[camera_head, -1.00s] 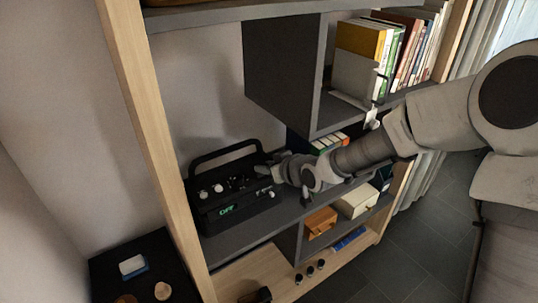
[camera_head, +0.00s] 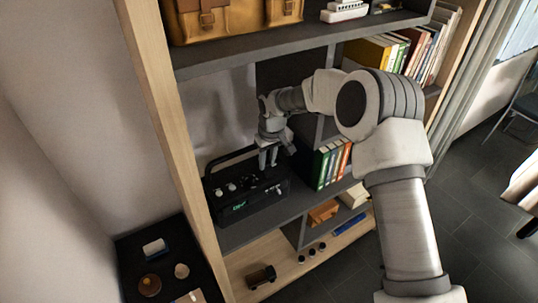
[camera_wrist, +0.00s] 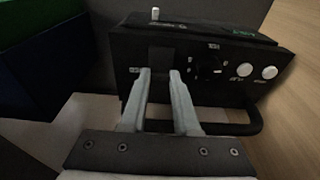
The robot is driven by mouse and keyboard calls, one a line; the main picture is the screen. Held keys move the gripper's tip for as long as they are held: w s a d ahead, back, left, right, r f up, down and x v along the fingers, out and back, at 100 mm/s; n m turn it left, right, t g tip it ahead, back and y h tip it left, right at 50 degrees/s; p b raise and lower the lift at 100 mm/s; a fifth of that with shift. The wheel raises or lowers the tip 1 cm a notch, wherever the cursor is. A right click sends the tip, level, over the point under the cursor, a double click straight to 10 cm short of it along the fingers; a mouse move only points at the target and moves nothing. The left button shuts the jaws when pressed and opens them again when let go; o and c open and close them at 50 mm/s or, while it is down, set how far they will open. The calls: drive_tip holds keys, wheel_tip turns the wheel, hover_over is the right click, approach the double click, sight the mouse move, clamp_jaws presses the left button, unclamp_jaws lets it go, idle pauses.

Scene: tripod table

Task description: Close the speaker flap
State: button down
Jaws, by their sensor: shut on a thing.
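The black speaker (camera_head: 240,212) stands on a grey shelf, with a carry handle, pale knobs and a green display. In the wrist view its top face (camera_wrist: 215,50) fills the upper middle. My gripper (camera_head: 268,165) points down over the right part of the speaker. In the wrist view my gripper (camera_wrist: 160,74) has its two fingertips on either side of a narrow dark flap (camera_wrist: 160,59) and is shut on it. The fingertips stay apart by the flap's width. How far the flap is tilted is hard to tell, black on black.
Green and orange books (camera_head: 330,163) stand right of the speaker. A shelf board (camera_head: 290,45) with a brown case (camera_head: 235,18) is above my arm. The handle (camera_wrist: 250,125) loops close by my fingers. A dark side table (camera_head: 135,262) stands at lower left.

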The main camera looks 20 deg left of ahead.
drive_tip(key=shift+w+a+f+g+h+p, duration=0.2)
drive_tip(key=shift+a+f+g+h+p, duration=0.05)
drive_tip(key=shift+g+h+p, duration=0.3)
drive_tip(key=shift+w+a+f+g+h+p, duration=0.15)
drive_tip(key=shift+a+f+g+h+p, duration=0.1)
drive_tip(key=shift+g+h+p, duration=0.35)
drive_tip(key=shift+f, duration=0.15)
drive_tip(key=c, duration=0.6)
unclamp_jaws()
drive_tip(key=shift+c, duration=0.2)
wheel_tip(320, 180, up, 8)
drive_tip(key=shift+w+a+f, duration=0.2)
drive_tip(key=shift+w+a, duration=0.2)
drive_tip(key=shift+a, duration=0.05)
drive_tip(key=shift+d, duration=0.1)
